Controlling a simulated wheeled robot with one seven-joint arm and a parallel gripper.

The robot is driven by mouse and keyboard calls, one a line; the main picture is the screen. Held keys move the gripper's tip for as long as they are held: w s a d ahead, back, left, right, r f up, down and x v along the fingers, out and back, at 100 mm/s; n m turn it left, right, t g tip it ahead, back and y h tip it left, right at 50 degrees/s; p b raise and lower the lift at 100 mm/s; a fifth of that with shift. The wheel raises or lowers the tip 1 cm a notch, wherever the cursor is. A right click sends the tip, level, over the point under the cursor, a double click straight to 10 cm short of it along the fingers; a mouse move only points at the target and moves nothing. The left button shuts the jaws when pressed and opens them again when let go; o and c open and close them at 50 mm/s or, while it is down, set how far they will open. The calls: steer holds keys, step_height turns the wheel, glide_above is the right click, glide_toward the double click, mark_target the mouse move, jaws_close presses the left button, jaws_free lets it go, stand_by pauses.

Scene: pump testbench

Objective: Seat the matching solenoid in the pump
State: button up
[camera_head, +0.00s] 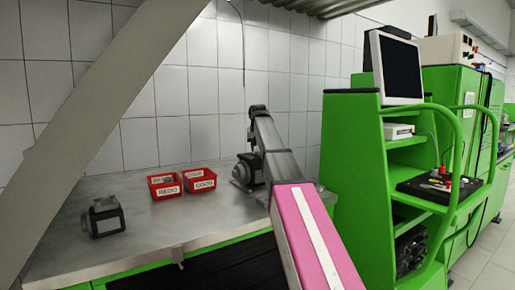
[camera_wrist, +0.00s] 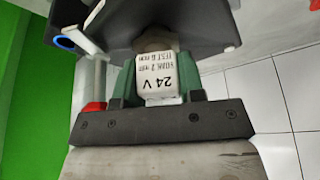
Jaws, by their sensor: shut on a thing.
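In the wrist view my gripper (camera_wrist: 157,82) is shut on a white solenoid (camera_wrist: 157,72), with a green finger on each side of it. Its face carries the marking "24 V" and smaller print. A dark body (camera_wrist: 185,28), perhaps the pump, is just beyond it, with a brownish round part (camera_wrist: 152,38) between them. I cannot tell whether the solenoid touches or sits in it. In the head view a dark block-shaped device (camera_head: 104,217) stands on the bench at left. My gripper and the solenoid cannot be made out there.
Two red bins, one marked REDO (camera_head: 165,187) and one GOOD (camera_head: 200,181), stand on the metal bench (camera_head: 150,245). A green rack (camera_head: 355,165) with a monitor (camera_head: 400,68) and a black tray (camera_head: 440,190) stands at right. The bench front between device and bins is clear.

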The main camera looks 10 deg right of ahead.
steer(key=shift+r, duration=0.7)
stand_by(3.0)
steer(key=o, duration=1.1)
steer(key=shift+o, duration=0.2)
steer(key=shift+d, duration=0.1)
steer(key=shift+c, duration=0.5)
steer(key=shift+r, duration=0.65)
steer(key=shift+o, duration=1)
steer(key=shift+r, duration=3.35)
